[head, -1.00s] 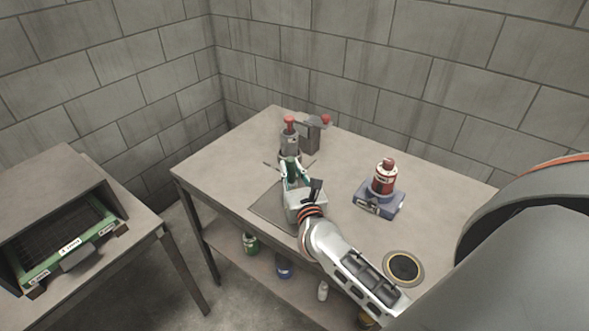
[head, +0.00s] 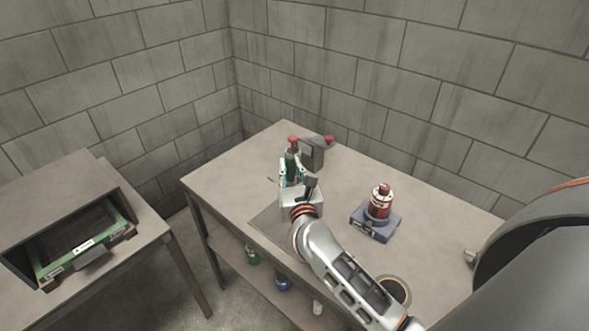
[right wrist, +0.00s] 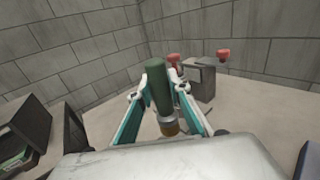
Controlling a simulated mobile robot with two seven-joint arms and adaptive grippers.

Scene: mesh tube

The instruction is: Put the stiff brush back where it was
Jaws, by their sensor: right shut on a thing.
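The stiff brush, with a green handle (right wrist: 158,85), a metal band and a brown lower end, stands roughly upright between the fingers of my right gripper (right wrist: 161,93). In the head view the green handle (head: 290,167) shows between the same fingers (head: 292,172). My right gripper is shut on it, over the back part of the table. Right behind it is a red-topped item (head: 293,142), mostly hidden by the brush and fingers. A grey box-like stand (head: 313,153) with a red knob (head: 329,140) is beside that. Whether the brush's lower end touches anything is unclear. My left gripper is out of view.
A red bottle (head: 381,203) stands on a blue-grey base (head: 374,224) to the right. A dark mat (head: 265,227) lies under my arm. A yellow-rimmed black disc (head: 397,290) is near the front. The table's back right is clear. A cabinet with a green tray (head: 88,246) stands left.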

